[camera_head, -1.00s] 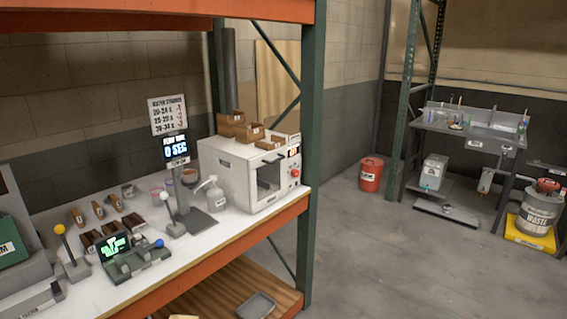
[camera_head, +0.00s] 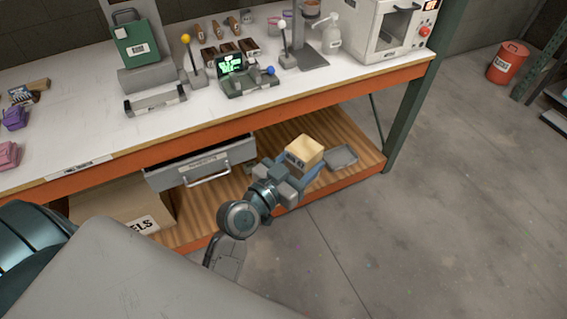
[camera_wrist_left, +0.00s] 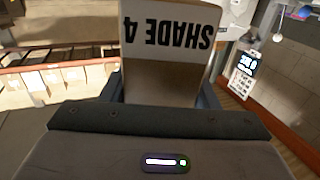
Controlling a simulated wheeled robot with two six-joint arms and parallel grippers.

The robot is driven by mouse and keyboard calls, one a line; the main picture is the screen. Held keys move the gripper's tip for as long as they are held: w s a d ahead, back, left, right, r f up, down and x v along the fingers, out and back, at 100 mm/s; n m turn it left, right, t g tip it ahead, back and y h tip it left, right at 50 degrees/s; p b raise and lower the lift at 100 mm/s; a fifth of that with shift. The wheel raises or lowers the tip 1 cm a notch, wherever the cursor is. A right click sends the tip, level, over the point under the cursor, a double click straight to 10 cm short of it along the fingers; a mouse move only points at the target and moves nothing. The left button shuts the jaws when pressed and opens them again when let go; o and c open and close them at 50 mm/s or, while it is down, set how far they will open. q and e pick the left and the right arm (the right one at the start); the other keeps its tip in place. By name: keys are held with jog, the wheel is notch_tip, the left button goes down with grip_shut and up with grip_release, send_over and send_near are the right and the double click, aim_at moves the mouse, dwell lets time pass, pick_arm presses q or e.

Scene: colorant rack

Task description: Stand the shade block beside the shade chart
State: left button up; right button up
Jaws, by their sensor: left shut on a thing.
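The shade block (camera_head: 305,152) is a pale wooden block with a dark-lettered label. In the left wrist view the block (camera_wrist_left: 166,35) shows a white label reading SHADE 4, upside down in the picture. My left gripper (camera_head: 302,168) is shut on it, with a finger on either side. It holds the block in front of the bench's lower wooden shelf, below the worktop edge. I cannot pick out the shade chart for sure in the current views. My right gripper is not in view.
The white worktop (camera_head: 80,115) has an orange front edge above the block. A grey drawer (camera_head: 203,160) hangs below it, left of my gripper. A grey tray (camera_head: 343,157) lies on the lower shelf to the right.

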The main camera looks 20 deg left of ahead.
pick_arm(q)
jog(key=w+d+r+m+g+h, duration=0.4)
jog(key=d+m+g+h, duration=0.5)
jog(key=m+g+h, duration=0.3)
jog(key=shift+w+d+m+g, duration=0.3)
jog(key=shift+w+m+g, duration=0.45)
jog(key=shift+g, duration=1.15)
jog(key=a+f+n+t+y, duration=0.4)
jog(key=f+n+t+y, duration=0.2)
jog(key=f+n+t, duration=0.45)
jog(key=s+a+r+n+t+y, duration=0.2)
jog(key=s+a+n+t+y, duration=0.1)
jog(key=s+a+y, duration=0.1)
jog(key=s+a+r+n+t+y, duration=0.2)
jog(key=s+a+n+t+y, duration=0.1)
jog(key=a+y, duration=0.4)
jog(key=shift+s+r+n+y, duration=0.35)
jog(key=shift+s+n+y, duration=0.05)
jog(key=shift+s, duration=0.3)
jog(key=shift+a, duration=0.15)
